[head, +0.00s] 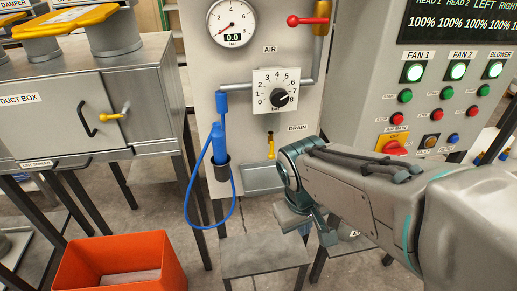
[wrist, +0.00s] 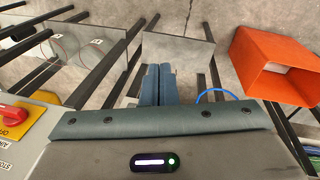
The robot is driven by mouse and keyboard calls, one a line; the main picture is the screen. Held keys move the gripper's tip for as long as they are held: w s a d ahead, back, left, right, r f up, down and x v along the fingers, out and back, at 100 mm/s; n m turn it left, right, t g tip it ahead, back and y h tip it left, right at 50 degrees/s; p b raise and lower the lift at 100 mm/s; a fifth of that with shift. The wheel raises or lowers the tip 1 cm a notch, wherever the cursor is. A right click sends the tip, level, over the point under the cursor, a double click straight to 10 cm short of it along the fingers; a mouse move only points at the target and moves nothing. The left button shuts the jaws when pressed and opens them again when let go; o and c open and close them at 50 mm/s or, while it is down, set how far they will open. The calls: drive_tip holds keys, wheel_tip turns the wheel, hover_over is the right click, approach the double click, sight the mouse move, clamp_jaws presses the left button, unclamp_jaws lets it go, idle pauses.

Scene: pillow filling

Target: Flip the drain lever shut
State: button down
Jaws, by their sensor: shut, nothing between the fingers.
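The drain lever (head: 271,147) is a small yellow handle on the grey panel, just left of the DRAIN label (head: 298,128) in the head view. It points downward, above a small grey tray (head: 262,180). My gripper (head: 326,236) is to the right of and below the lever, apart from it, and points down. In the wrist view its two blue-grey fingers (wrist: 158,85) are together with nothing between them. The lever does not show in the wrist view.
A blue nozzle (head: 220,145) with a looped hose hangs left of the lever. A red-handled air valve (head: 308,20) is above. A grey stool (head: 262,255) and an orange bin (head: 120,265) stand below. The button console (head: 430,100) is at right.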

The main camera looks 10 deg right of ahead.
drive_tip(key=w+d+f+n+t+h+p, duration=0.15)
drive_tip(key=w+f+n+h, duration=0.25)
drive_tip(key=w+n+h, duration=0.7)
drive_tip(key=w+a+f+n+t+y+p, duration=0.2)
drive_tip(key=w+a+n+t, duration=0.3)
drive_tip(key=a+n+t, duration=0.5)
drive_tip(key=a+n+y, duration=0.1)
drive_tip(key=n, duration=0.5)
drive_tip(key=shift+w+a+f+t+y, duration=0.15)
drive_tip(key=shift+a+f+t+y, duration=0.15)
drive_tip(key=shift+f+t, duration=0.1)
drive_tip(key=p, duration=0.4)
approach(272, 150)
drive_tip(key=w+d+f, duration=0.3)
drive_tip(key=w+f, duration=0.1)
drive_tip(key=w, duration=0.1)
drive_tip(key=shift+f, duration=0.15)
